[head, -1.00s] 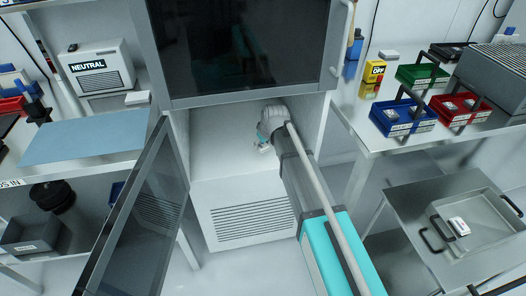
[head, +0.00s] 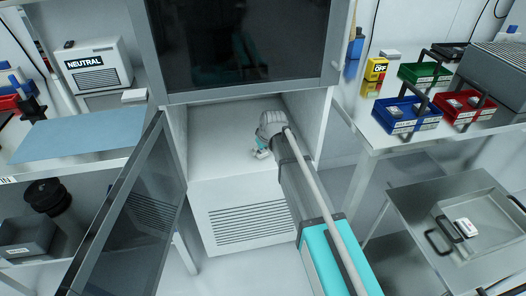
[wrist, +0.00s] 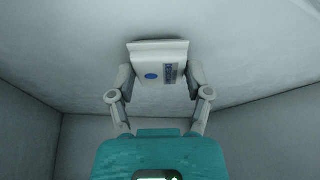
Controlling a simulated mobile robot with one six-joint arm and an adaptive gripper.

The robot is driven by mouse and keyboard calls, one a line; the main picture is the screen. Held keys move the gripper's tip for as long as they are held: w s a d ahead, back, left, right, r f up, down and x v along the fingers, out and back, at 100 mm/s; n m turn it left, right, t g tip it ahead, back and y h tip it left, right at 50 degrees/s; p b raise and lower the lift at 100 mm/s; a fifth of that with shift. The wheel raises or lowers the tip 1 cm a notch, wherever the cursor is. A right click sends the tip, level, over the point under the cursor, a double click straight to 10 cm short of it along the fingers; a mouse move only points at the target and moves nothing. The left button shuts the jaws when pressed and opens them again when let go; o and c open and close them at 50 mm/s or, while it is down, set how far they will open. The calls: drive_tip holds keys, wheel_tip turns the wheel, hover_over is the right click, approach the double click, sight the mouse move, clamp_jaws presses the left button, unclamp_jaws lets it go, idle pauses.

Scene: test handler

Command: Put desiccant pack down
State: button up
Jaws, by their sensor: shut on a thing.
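The desiccant pack (wrist: 158,64) is a small white packet with a blue dot and a dark blue printed label. My gripper (wrist: 160,78) is shut on it, with one finger on each side, in the wrist view. The pack is close to a pale surface inside the cabinet; I cannot tell whether it touches. In the head view my gripper (head: 262,152) reaches into the open lower compartment (head: 215,150) of the cabinet, near its floor. The pack is too small and too hidden by my wrist to make out there.
The cabinet's dark glass door (head: 130,215) hangs open at the left. The compartment floor left of my gripper is clear. A right-hand bench holds blue (head: 405,116), red (head: 462,106) and green (head: 425,74) bins. A cart (head: 400,205) below holds a metal tray with a white item (head: 465,227).

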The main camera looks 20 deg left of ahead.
drive_tip(key=shift+f, duration=0.25)
drive_tip(key=o, duration=1)
drive_tip(key=shift+r, duration=0.1)
drive_tip(key=shift+r, duration=0.1)
drive_tip(key=shift+p+v, duration=3.45)
drive_tip(key=shift+v, duration=0.35)
drive_tip(key=shift+s, duration=0.1)
